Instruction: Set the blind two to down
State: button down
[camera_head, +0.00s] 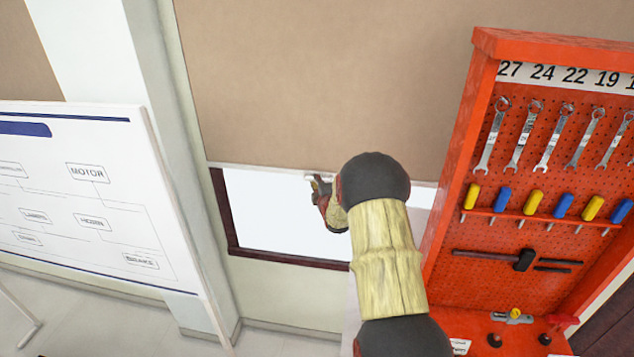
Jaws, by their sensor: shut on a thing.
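The blind (300,80) is a tan sheet hanging over the window in the camera_head view. Its pale bottom bar (255,167) is level and sits low on the window. A bright strip of window pane (275,215) with a dark frame shows below the bar. My gripper (318,183) is at the bar, shut on a small handle at its lower edge. The handle is mostly hidden by the fingers, and my arm covers the right part of the bar and pane.
A whiteboard with diagrams (85,205) stands at the left, in front of a pale pillar (165,110). A red tool board (520,205) with wrenches and screwdrivers stands close on the right of my arm. Another tan blind (25,60) shows at the upper left.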

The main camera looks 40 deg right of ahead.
notch_tip(320, 180, down, 46)
jog(key=b, duration=3.9)
jog(key=shift+r, duration=0.2)
jog(key=shift+f, duration=0.1)
jog(key=shift+s+f, duration=0.1)
jog(key=c, duration=2.2)
grip_release()
jog(key=shift+c, duration=0.2)
jog(key=v, duration=1.2)
